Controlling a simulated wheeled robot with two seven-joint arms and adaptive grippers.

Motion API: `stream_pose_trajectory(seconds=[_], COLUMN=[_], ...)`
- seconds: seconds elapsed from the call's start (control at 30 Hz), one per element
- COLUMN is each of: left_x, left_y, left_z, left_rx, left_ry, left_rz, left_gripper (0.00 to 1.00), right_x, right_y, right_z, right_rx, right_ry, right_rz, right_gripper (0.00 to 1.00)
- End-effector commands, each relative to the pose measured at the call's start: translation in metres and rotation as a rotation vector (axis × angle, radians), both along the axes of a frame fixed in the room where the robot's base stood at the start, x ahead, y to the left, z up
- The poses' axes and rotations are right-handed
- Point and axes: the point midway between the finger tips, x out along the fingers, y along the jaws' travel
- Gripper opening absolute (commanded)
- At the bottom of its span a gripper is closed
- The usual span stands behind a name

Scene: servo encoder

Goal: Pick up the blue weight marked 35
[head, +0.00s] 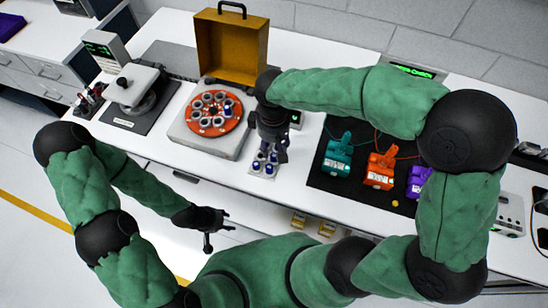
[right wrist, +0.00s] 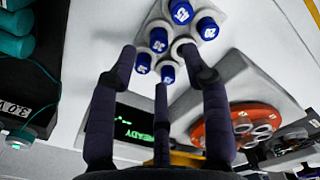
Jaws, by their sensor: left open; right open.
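Several blue weights with white rims stand on a small white tray (head: 256,174). In the right wrist view a weight (right wrist: 181,11) and another weight (right wrist: 207,28) show white numbers at the top. A third weight (right wrist: 158,39) and two lower ones are partly near the fingers. I cannot tell which one is marked 35. My right gripper (head: 274,155) is open over the tray; its fingers (right wrist: 160,65) spread around the nearer weights, with no hold visible. My left gripper (head: 214,232) is open and empty, in front of the table edge.
An orange round holder (head: 213,127) with white-rimmed slots and one blue piece sits on a grey base (head: 190,145), left of the tray. Its yellow lid (head: 232,45) stands open behind. A black mat (head: 322,175) with teal, orange and purple devices lies right.

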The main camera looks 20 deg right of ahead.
Motion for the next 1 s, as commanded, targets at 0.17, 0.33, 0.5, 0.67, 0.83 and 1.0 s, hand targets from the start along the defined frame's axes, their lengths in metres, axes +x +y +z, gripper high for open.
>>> stream_pose_trajectory(seconds=[0.17, 0.33, 0.5, 0.67, 0.83, 1.0], left_x=[0.0, 0.0, 0.0, 0.0, 0.0, 0.0], left_y=[0.0, 0.0, 0.0, 0.0, 0.0, 0.0], left_z=[-0.012, -0.02, -0.019, -0.019, -0.019, -0.019], left_rx=[0.0, 0.0, 0.0, 0.0, 0.0, 0.0], left_ry=[0.0, 0.0, 0.0, 0.0, 0.0, 0.0], left_rz=[0.0, 0.0, 0.0, 0.0, 0.0, 0.0], left_gripper=[0.48, 0.48, 0.48, 0.48, 0.48, 0.48], right_x=[-0.002, -0.001, -0.001, -0.001, -0.001, -0.001], right_y=[0.0, 0.0, 0.0, 0.0, 0.0, 0.0], right_z=[-0.025, -0.046, -0.047, -0.047, -0.047, -0.047], right_rx=[-0.001, 0.0, 0.0, 0.0, 0.0, 0.0], right_ry=[0.003, 0.002, 0.0, 0.0, 0.0, 0.0], right_rz=[0.0, 0.0, 0.0, 0.0, 0.0, 0.0], right_gripper=[0.48, 0.48, 0.48, 0.29, 0.0, 0.0])
